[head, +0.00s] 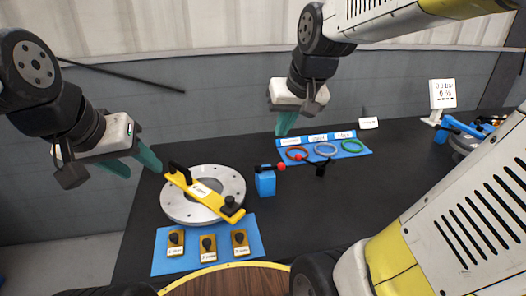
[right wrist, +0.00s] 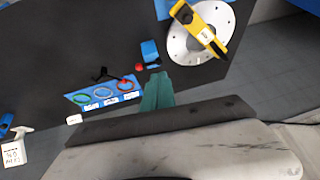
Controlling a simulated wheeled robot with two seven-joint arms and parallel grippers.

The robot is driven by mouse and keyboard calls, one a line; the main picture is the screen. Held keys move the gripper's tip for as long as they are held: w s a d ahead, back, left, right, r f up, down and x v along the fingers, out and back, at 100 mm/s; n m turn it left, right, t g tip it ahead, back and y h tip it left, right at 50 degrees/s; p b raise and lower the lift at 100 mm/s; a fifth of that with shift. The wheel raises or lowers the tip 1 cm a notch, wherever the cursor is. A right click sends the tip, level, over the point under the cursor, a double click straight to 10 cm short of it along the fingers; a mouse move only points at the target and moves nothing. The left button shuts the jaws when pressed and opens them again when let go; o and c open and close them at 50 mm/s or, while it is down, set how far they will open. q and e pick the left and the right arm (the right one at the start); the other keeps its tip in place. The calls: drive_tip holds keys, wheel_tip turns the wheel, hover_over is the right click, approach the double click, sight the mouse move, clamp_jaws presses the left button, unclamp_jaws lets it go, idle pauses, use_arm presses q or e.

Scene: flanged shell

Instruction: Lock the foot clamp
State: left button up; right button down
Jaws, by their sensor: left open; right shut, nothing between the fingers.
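A blue clamp block (head: 265,183) with a dark lever and red ball tip stands right of the round flange; it also shows in the right wrist view (right wrist: 149,50). A black lever piece (head: 320,169) with a red ball stands just right of it, and also in the right wrist view (right wrist: 105,75). I cannot tell which is the foot clamp. My right gripper (head: 285,124) is shut and empty above the table, behind the blue block; its teal fingers (right wrist: 158,92) show in the wrist view. My left gripper (head: 134,164) is open and empty, left of the flange.
A yellow bar (head: 205,190) lies across the grey flange (head: 234,182). A blue mat (head: 190,259) in front holds yellow blocks with black knobs. A blue tray (head: 352,150) holds brown, grey-blue and green rings. A white display (head: 442,94) stands right. Bare black table lies between.

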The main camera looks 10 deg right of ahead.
drive_tip(key=w+d+f, duration=0.2)
drive_tip(key=w+f, duration=0.3)
drive_tip(key=w, duration=0.8)
drive_tip(key=g+h, duration=0.1)
drive_tip(key=g, duration=0.1)
hover_over(273, 167)
drive_tip(key=w, duration=0.2)
wheel_tip(273, 167, down, 9)
drive_tip(key=shift+w+d+f, duration=0.1)
drive_tip(key=shift+d+f, duration=0.1)
drive_tip(key=shift+d, duration=0.1)
drive_tip(key=shift+f, duration=0.1)
wheel_tip(273, 167, down, 10)
drive_tip(key=shift+s, duration=0.25)
